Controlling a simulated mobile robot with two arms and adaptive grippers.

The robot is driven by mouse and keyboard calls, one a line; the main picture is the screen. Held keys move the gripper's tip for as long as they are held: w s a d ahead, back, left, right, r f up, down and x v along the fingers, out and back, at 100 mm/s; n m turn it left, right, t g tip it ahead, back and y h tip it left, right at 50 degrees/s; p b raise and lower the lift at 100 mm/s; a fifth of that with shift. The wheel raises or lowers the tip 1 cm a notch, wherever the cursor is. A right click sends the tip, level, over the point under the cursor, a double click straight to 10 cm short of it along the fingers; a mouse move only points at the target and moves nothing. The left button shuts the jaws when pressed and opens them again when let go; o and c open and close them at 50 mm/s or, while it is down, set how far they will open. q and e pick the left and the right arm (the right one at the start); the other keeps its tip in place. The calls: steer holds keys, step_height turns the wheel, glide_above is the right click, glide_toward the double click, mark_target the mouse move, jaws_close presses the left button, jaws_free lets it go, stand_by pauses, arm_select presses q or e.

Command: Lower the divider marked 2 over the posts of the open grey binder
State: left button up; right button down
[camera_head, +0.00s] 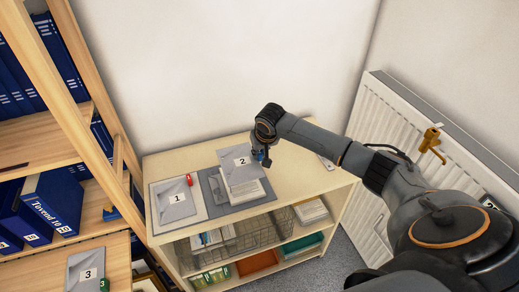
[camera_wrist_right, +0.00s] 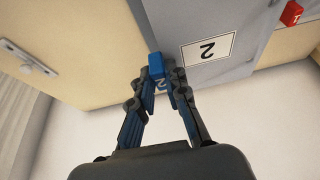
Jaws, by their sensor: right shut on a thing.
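The grey divider marked 2 (camera_head: 238,176) is over the right part of the open grey binder (camera_head: 208,196). My right gripper (camera_head: 263,160) is shut on the divider's blue tab, which lies between the fingertips in the wrist view (camera_wrist_right: 158,70). White paper (camera_head: 249,194) shows in the binder below the divider. The binder's posts cannot be made out, and I cannot tell how large the gap under the divider is. My left gripper is not in view.
The divider marked 3 (camera_head: 85,270) lies on a surface at lower left. A bookshelf (camera_head: 95,75) stands left, a radiator (camera_head: 362,130) right.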

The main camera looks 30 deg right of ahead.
mark_target(261, 159)
steer(key=shift+p, duration=0.6)
steer(key=shift+f+b, duration=0.5)
steer(key=shift+f, duration=0.75)
step_height(261, 159, down, 2)
steer(key=shift+f+b, duration=0.1)
steer(key=shift+b, duration=0.5)
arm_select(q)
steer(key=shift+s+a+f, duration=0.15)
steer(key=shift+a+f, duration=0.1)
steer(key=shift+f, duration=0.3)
arm_select(e)
steer(key=shift+f, duration=0.1)
arm_select(q)
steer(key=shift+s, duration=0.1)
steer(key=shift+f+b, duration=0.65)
steer(key=shift+b, duration=0.05)
arm_select(e)
steer(key=shift+f, duration=1.85)
